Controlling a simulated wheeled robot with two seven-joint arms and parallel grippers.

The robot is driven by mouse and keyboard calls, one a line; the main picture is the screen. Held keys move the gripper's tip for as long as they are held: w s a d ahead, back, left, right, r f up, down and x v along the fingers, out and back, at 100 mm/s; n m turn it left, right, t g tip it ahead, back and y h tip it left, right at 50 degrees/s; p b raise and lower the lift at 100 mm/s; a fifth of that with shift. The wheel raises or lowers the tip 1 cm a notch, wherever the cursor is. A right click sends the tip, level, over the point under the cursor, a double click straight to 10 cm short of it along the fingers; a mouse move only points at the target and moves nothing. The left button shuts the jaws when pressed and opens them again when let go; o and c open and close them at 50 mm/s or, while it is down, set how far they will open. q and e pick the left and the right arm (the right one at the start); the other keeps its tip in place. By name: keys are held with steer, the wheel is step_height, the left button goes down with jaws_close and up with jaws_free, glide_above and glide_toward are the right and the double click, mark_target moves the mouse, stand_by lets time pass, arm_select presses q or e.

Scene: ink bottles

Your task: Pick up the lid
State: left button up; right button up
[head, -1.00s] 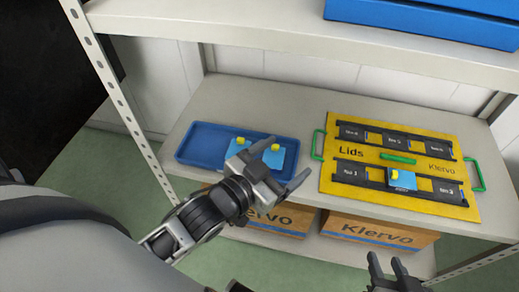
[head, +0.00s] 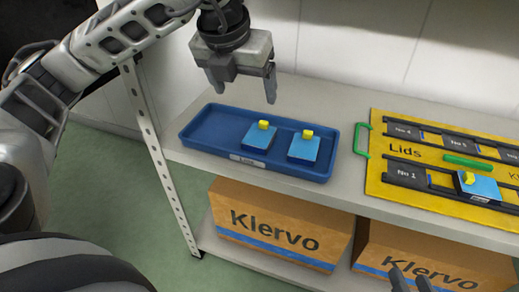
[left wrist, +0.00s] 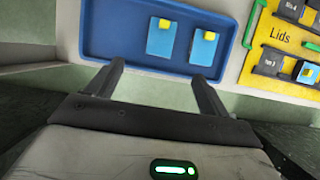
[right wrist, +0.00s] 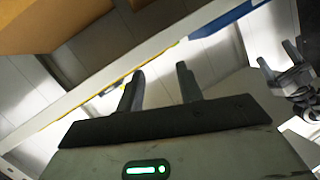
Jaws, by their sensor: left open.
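Two flat blue square lids with yellow knobs lie in the blue tray (head: 195,140): a left lid (head: 256,141) and a right lid (head: 302,150). They also show in the left wrist view, as a left lid (left wrist: 159,43) and a right lid (left wrist: 202,52). A third lid (head: 483,187) sits on the yellow Lids board (head: 400,150). My left gripper (head: 244,93) is open and empty, fingers pointing down, above the back of the tray and apart from the lids. My right gripper (right wrist: 160,71) is open and empty; its fingertips show at the head view's bottom edge.
The tray and board rest on a grey shelf (head: 345,185). The board has green handles (head: 361,140) and dark numbered slots. Cardboard Klervo boxes (head: 280,225) stand on the level below. A perforated metal post (head: 160,165) rises at the shelf's left end.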

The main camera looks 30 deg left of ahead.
arm_select(q)
steer(key=b, duration=0.3)
glide_above(259, 134)
steer(key=s, duration=0.2)
steer(key=f, duration=1)
steer(key=shift+s, duration=0.2)
steer(key=x, duration=0.1)
steer(key=b+x, duration=0.2)
steer(key=shift+w+d+f, duration=0.15)
steer(key=shift+d+f, duration=0.05)
steer(key=shift+d, duration=0.1)
steer(key=shift+w+f, duration=0.15)
steer(key=shift+f, duration=0.3)
steer(key=shift+w+a+f, duration=0.1)
steer(key=shift+w+f, duration=0.05)
steer(key=shift+f, duration=0.05)
steer(key=shift+r, duration=0.1)
steer(key=c, duration=1.1)
arm_select(e)
steer(key=shift+w+a+r+m+t+y, duration=0.25)
steer(key=shift+r+t+y, duration=0.2)
steer(key=shift+r+y, duration=0.15)
steer(key=shift+w+a+r+m+t+y, duration=0.15)
steer(key=shift+a+r+m+t+y, duration=0.1)
steer(key=shift+r+t+y, duration=0.35)
